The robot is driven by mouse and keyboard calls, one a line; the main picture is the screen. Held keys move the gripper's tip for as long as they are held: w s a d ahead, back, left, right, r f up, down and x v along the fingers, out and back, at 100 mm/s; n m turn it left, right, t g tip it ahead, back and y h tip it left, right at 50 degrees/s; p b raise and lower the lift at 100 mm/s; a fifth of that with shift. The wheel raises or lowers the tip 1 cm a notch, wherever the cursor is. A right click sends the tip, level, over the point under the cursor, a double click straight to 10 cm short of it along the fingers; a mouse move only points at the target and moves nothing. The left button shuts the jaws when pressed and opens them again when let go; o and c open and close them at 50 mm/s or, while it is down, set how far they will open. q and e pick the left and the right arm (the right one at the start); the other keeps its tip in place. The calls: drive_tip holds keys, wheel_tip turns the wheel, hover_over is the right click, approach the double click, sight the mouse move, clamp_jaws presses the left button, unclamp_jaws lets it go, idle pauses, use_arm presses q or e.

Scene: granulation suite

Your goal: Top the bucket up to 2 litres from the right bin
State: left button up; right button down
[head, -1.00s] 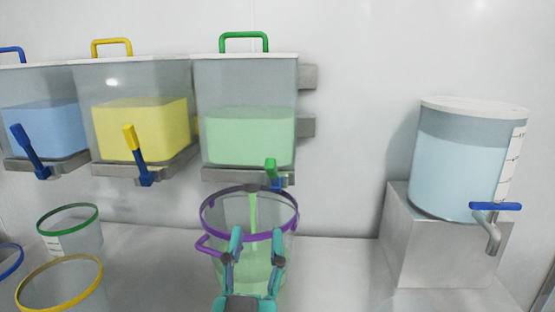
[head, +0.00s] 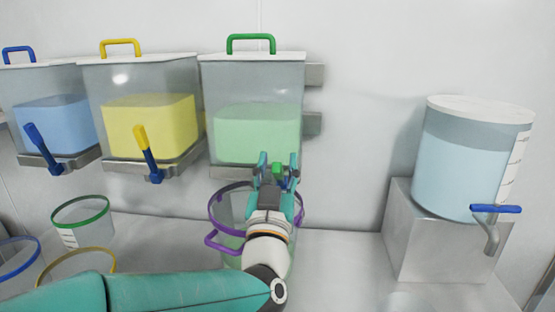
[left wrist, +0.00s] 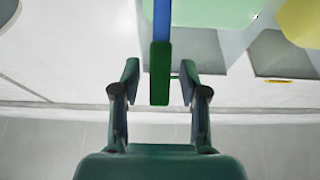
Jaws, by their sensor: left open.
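The right bin (head: 254,130), clear with a green handle and green contents, hangs at the right end of the bin row. Its lever (head: 277,171) has a green grip and blue stem. The bucket (head: 229,212), clear with a purple rim and handle, stands below that bin. My left gripper (head: 279,160) is open at the lever. In the left wrist view the lever's green grip (left wrist: 160,75) lies between the spread fingers, with a gap on each side. My arm hides much of the bucket, its fill level and any stream. My right gripper is out of view.
A yellow bin (head: 148,120) and a blue bin (head: 52,130) hang to the left. Green-rimmed (head: 82,218), yellow-rimmed (head: 72,262) and blue-rimmed (head: 18,265) buckets stand at the left. A water tank (head: 460,170) with a blue-handled tap sits on a metal block at the right.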

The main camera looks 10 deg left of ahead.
use_arm(q)
drive_tip(key=shift+w, duration=0.2)
clamp_jaws()
drive_tip(key=shift+r, duration=0.1)
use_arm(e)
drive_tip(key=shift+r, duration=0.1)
